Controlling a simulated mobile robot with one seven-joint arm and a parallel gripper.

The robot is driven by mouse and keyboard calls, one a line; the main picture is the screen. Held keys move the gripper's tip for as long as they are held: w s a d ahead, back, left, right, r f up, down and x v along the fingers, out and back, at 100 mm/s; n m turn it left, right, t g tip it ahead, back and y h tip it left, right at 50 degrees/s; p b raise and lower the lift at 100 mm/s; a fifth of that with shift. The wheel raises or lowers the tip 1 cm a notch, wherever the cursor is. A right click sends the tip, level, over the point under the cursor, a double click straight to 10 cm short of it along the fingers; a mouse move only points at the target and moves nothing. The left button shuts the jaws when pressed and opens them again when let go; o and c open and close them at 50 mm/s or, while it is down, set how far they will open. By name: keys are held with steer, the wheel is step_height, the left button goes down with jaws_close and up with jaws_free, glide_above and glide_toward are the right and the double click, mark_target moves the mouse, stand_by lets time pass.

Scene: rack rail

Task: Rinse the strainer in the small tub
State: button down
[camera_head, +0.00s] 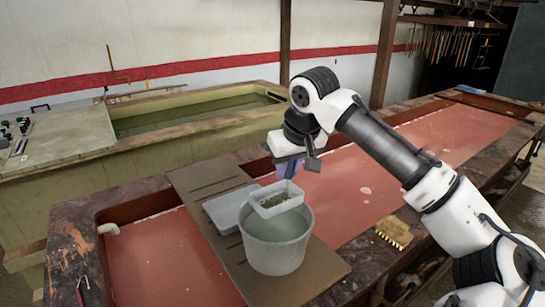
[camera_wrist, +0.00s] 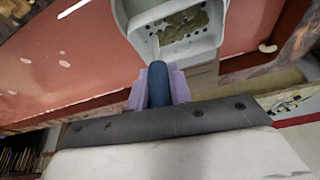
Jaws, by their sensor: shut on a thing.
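The strainer (camera_head: 277,203) is a white rectangular basket with greenish-brown matter in it. It is over the mouth of the small tub (camera_head: 275,257), a round grey-white bucket holding cloudy water. The strainer looks about level; I cannot tell whether its base touches the water. My gripper (camera_head: 287,172) is above the tub's far side. In the wrist view, its purple fingers (camera_wrist: 158,90) are shut on the blue handle of the strainer (camera_wrist: 146,45). Holes and clumps show on the strainer's floor. The strainer hides part of the tub's far rim.
The tub stands on a brown slotted board (camera_head: 196,186) across a long red-floored basin (camera_head: 165,262). A light grey tray (camera_head: 222,211) lies left of the tub. A brush (camera_head: 394,233) and red-handled pliers (camera_head: 82,290) lie on the edges. A large filled tank (camera_head: 190,142) stands behind.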

mark_target(286, 197)
steer(key=shift+w+a, duration=0.2)
steer(key=shift+w, duration=0.15)
step_height(286, 197, down, 3)
steer(key=b, duration=0.3)
steer(key=shift+s+f+b, duration=0.1)
steer(key=shift+f+b, duration=0.1)
steer(key=shift+b, duration=0.1)
steer(key=shift+f+b, duration=1.9)
steer(key=shift+f, duration=1.85)
steer(key=shift+r, duration=0.2)
steer(key=shift+r+p, duration=0.45)
steer(key=shift+p, duration=0.65)
steer(key=shift+f, duration=0.6)
